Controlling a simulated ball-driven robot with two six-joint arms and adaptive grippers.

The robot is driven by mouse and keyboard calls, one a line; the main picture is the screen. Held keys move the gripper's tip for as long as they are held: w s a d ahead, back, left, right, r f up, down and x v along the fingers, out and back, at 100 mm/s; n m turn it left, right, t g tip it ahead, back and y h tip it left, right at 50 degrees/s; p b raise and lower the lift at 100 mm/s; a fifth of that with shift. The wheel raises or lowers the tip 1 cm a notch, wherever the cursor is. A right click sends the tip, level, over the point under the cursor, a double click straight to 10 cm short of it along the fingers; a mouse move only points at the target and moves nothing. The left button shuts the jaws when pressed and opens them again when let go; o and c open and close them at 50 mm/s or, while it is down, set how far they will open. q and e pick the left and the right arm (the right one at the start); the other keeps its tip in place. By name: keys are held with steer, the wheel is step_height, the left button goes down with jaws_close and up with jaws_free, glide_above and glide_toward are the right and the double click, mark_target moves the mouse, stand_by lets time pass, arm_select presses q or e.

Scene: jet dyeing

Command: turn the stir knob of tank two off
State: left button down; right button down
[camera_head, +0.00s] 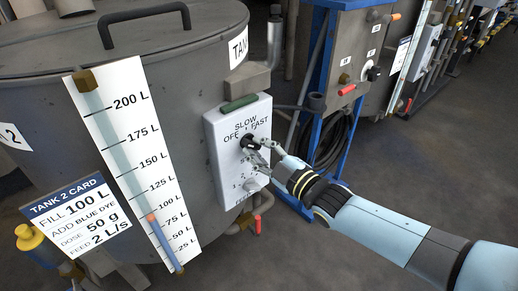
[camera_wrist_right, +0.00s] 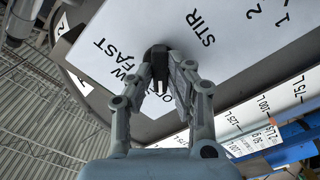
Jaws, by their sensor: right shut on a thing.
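The grey tank two fills the left of the head view, with a white control box (camera_head: 229,170) on its side. The box's upper dial is marked OFF, SLOW and FAST. The black stir knob (camera_head: 247,141) sits at that dial, partly covered by my right gripper (camera_head: 258,150). In the right wrist view the black knob (camera_wrist_right: 157,52) stands between the two fingertips of my right gripper (camera_wrist_right: 160,75), which is shut on it. The STIR lettering shows beside it. I cannot tell which mark the knob points at. My left gripper is in neither view.
A white level scale (camera_head: 138,165) and a tank 2 card (camera_head: 77,210) are on the tank's front. A blue frame (camera_head: 325,85) with another panel and a coiled hose stands behind my right arm. Floor at lower right is clear.

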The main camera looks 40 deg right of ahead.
steer(key=shift+f, duration=0.1)
steer(key=c, duration=1.3)
jaws_free()
steer(key=s, duration=0.8)
steer(key=s+d, duration=0.1)
steer(key=s, duration=0.3)
